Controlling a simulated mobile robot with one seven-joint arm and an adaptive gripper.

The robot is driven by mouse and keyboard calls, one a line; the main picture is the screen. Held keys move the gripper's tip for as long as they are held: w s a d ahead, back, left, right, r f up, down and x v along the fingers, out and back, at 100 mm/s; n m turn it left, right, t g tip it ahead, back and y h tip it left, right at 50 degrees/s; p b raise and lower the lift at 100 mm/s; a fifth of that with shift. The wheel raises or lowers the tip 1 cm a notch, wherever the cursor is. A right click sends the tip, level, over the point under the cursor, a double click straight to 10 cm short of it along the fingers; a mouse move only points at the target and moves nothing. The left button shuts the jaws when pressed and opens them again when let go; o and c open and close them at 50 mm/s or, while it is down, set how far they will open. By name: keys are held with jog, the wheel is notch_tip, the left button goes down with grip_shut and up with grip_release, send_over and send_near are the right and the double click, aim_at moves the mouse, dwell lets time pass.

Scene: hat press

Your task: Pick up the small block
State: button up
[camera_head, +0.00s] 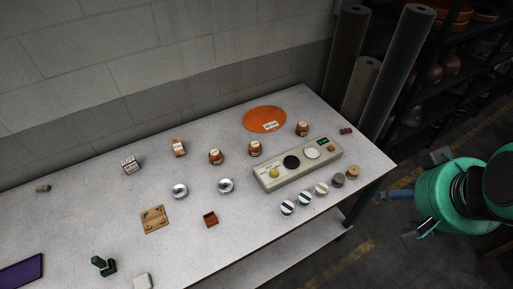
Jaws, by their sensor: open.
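A small reddish-brown block (211,219) sits on the grey-white table top (185,250), near the middle of its front part. Its top looks slightly darker, and I cannot tell whether it is solid or hollow. A pale block (142,282) lies at the bottom edge of the picture and is partly cut off. A white box with dark markings (131,165) stands farther back. I cannot tell for sure which of these is the small block. My gripper does not show in this view.
A wooden board (155,219), round silver tins (226,186), orange jars (255,148), an orange disc (264,119) and a control panel (298,164) share the table. A dark green object (104,265) stands front left. Rolls (400,68) lean behind; a green machine (448,200) stands right.

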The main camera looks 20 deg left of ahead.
jog(key=w+a+r+n+g+p, duration=0.25)
jog(key=w+a+n, duration=0.45)
jog(key=w, duration=0.5)
jog(key=n+g+p, duration=0.3)
jog(key=n+p, duration=0.3)
jog(key=n, duration=1.8)
send_over(255, 144)
notch_tip(255, 144, down, 23)
jog(key=shift+s+a+r, duration=0.1)
jog(key=shift+a+r, duration=0.1)
jog(key=shift+a, duration=0.1)
jog(key=shift+f, duration=0.1)
jog(key=shift+f+b, duration=0.8)
jog(key=shift+f, duration=3.4)
jog(key=shift+f, duration=0.1)
jog(key=shift+d+f+b, duration=0.15)
jog(key=shift+f+b, duration=0.2)
jog(key=shift+f, duration=0.9)
jog(key=shift+d+f+b, duration=0.1)
jog(key=shift+f+b, duration=0.25)
jog(key=shift+f, duration=0.9)
